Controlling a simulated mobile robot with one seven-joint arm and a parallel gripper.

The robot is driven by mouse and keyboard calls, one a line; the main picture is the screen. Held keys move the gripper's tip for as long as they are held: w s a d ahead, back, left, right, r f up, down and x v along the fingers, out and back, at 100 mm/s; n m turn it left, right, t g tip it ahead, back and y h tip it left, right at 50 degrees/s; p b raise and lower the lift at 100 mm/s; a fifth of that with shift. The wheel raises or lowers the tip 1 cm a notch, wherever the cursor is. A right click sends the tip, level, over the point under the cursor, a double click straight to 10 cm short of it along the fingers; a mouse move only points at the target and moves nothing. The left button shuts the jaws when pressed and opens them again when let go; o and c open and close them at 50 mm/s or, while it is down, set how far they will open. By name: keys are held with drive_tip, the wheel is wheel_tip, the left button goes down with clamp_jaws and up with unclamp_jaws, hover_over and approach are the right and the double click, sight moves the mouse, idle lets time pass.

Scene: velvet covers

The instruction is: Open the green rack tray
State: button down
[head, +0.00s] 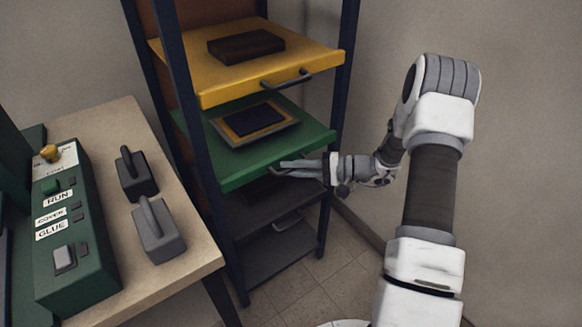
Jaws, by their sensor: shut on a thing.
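The green rack tray (240,174) sits in the dark rack, below a yellow tray. A framed panel with a dark centre (256,120) lies on the green tray. My gripper (290,166) is at the green tray's front edge, reaching in from the right. It is shut on the green tray's handle (286,173), which its fingers mostly hide. How far the tray stands out of the rack is hard to tell.
The yellow tray (222,92) above holds a dark block (246,46). Grey shelves (275,262) lie below. At left, a table (190,262) bears a green control box (78,262) and two grey handled blocks (158,236). A wall stands at right.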

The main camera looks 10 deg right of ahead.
drive_tip(key=s+d, duration=0.5)
drive_tip(key=s, duration=0.8)
drive_tip(key=s+d+b, duration=0.1)
drive_tip(key=s+d, duration=0.4)
drive_tip(key=s, duration=0.8)
drive_tip(key=shift+d, duration=0.4)
drive_tip(key=c, duration=0.8)
unclamp_jaws()
drive_tip(key=shift+c, duration=0.2)
drive_tip(key=p+v, duration=0.2)
drive_tip(key=v, duration=1.5)
drive_tip(key=shift+d, duration=0.2)
drive_tip(key=shift+w+r, duration=0.1)
